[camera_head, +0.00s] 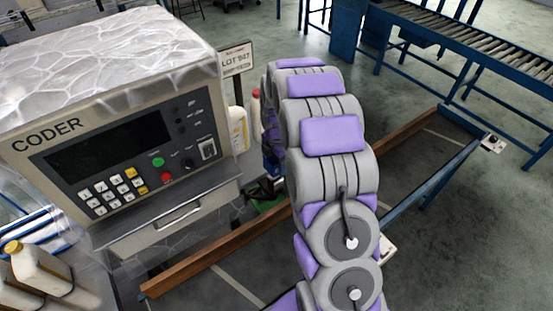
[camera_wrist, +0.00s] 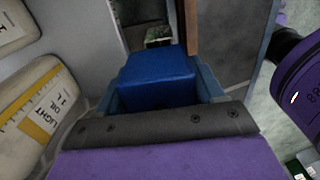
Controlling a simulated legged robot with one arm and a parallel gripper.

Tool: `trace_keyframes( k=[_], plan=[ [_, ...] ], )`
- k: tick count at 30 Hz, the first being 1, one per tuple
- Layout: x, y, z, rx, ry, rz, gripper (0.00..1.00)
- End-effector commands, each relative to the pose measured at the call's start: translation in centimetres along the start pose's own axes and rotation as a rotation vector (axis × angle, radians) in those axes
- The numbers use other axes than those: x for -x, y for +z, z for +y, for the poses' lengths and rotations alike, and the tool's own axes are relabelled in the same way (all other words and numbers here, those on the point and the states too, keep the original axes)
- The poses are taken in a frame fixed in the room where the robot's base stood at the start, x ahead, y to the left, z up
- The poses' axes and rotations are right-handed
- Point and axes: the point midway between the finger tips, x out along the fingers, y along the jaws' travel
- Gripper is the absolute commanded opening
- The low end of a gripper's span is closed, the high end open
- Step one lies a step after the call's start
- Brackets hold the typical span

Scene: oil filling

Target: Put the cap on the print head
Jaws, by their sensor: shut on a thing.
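My gripper (camera_wrist: 160,82) points away from the wrist camera, with blue-grey fingers at either side. It is shut on a blue block (camera_wrist: 155,68), which appears to be the cap. In the head view my arm hides most of the gripper; a little dark blue (camera_head: 271,163) shows at the arm's left edge. The print head is not clearly identifiable. A small dark part with a pale greenish face (camera_wrist: 158,35) lies beyond the block in the wrist view; I cannot tell whether they touch.
The coder (camera_head: 130,140) stands left of my arm. White bottles (camera_head: 238,128) stand behind it; a labelled bottle (camera_wrist: 42,105) is close left in the wrist view. A brown rail (camera_head: 225,250) runs below. A roller conveyor (camera_head: 470,45) stands at the back right.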

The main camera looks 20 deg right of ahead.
Motion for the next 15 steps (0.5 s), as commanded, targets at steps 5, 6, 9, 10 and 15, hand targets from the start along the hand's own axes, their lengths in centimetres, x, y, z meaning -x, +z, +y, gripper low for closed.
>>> trace_keyframes(
  k=[5, 6, 9, 10, 15],
  plan=[
    [-1.1, 0.0, 0.0, 0.0, -0.001, 0.0, 0.37],
    [-1.5, 0.0, 0.0, -0.001, -0.001, 0.0, 0.37],
    [-2.3, 0.0, 0.0, -0.001, -0.001, 0.0, 0.37],
    [-2.5, 0.0, 0.0, -0.001, -0.001, 0.0, 0.37],
    [-3.9, 0.1, -0.1, -0.001, -0.002, 0.001, 0.37]
  ],
)
